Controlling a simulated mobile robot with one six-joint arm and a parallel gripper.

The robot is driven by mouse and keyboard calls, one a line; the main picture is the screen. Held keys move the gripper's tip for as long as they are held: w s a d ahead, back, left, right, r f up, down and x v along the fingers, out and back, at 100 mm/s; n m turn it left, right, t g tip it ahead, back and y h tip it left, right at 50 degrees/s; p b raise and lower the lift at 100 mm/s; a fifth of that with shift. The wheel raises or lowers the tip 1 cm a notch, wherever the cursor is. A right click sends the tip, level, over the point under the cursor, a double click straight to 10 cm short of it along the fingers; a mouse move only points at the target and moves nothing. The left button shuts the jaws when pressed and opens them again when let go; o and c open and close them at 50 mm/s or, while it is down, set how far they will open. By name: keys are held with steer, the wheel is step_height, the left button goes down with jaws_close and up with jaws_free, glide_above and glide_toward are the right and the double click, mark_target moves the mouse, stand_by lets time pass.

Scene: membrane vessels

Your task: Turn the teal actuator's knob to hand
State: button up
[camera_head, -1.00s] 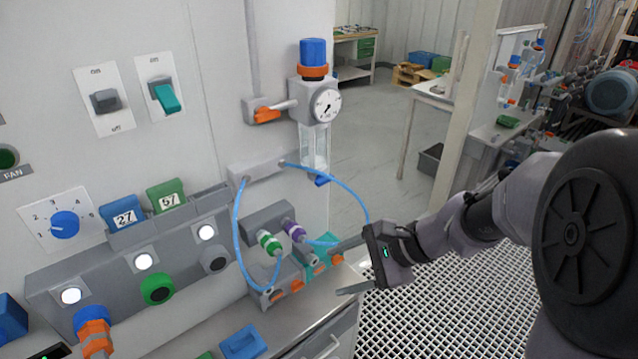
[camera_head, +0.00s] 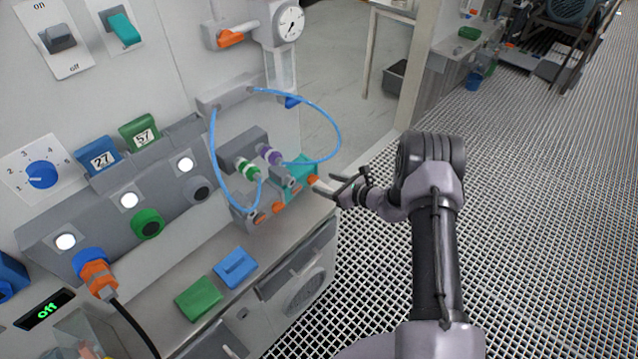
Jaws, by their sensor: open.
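The teal actuator (camera_head: 303,167) sits at the right end of a short row on the counter, against the panel. An orange knob (camera_head: 313,180) shows at its front right; its pointing direction is too small to read. A grey actuator (camera_head: 245,215) with orange parts stands to its left. My gripper (camera_head: 325,184) is open and empty, just right of the teal actuator, with its fingers pointing left toward the orange knob. I cannot tell whether a fingertip touches it.
A blue block (camera_head: 236,267) and a green block (camera_head: 199,298) lie on the counter (camera_head: 165,320). The grated floor (camera_head: 530,220) to the right is clear.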

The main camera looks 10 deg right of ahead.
mark_target(314, 179)
steer(key=shift+b+x, duration=0.3)
steer(key=shift+x, duration=1.65)
jaws_close()
